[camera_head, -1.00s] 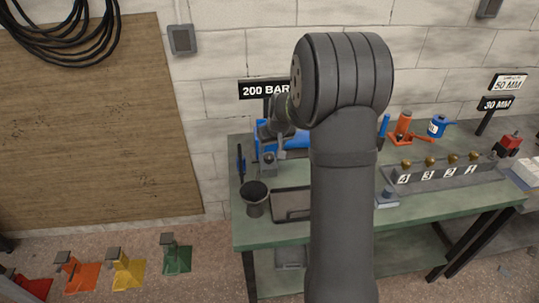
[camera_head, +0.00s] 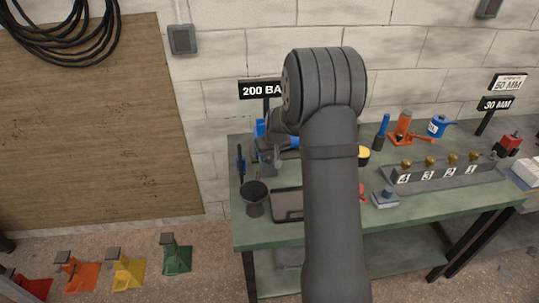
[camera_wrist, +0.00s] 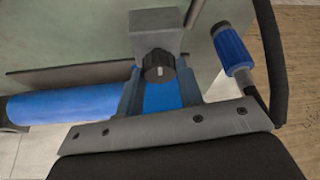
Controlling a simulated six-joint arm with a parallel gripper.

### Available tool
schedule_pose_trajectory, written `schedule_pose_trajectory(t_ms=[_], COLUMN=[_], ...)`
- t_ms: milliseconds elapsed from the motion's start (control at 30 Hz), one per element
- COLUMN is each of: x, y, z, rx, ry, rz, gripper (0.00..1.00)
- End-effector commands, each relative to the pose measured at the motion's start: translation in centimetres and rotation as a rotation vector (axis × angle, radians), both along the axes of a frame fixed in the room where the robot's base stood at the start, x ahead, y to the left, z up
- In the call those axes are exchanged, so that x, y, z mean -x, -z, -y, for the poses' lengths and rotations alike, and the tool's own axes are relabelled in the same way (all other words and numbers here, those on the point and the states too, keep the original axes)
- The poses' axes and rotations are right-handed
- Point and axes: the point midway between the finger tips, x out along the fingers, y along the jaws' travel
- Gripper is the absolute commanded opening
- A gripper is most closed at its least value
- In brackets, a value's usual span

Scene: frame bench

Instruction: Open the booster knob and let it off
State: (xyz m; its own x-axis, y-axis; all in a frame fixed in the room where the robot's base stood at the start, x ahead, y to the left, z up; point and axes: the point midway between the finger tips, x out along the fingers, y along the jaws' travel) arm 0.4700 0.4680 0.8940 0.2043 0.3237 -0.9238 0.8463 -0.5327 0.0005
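In the wrist view, a black round knob (camera_wrist: 159,66) with a white mark sits on the front of a grey block (camera_wrist: 156,34). My gripper (camera_wrist: 160,72) is open, with one finger on each side of the knob. I cannot tell whether the fingers touch it. A blue cylinder (camera_wrist: 65,105) lies beside and behind the fingers. In the head view, the blue booster (camera_head: 260,128) shows only in part at the bench's left end, below the 200 BAR sign (camera_head: 258,90).
A blue-handled fitting (camera_wrist: 233,50) with a black hose stands close right of the fingers. On the green bench (camera_head: 250,233) are a dark cup (camera_head: 255,197), a tray (camera_head: 287,205), an orange jack (camera_head: 403,127) and a numbered rack (camera_head: 440,178).

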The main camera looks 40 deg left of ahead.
Motion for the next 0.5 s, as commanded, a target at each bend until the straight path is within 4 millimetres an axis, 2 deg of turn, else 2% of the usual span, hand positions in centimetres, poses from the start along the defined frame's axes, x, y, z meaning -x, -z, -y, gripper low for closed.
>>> schedule_pose_trajectory(t_ms=[267,500], x=[-0.02,-0.1], y=[-0.01,0.0], z=[0.04,0.09], rx=[0.0,0.0], ry=[-0.015,-0.116], rz=[0.0,-0.002], gripper=[0.11,0.11])
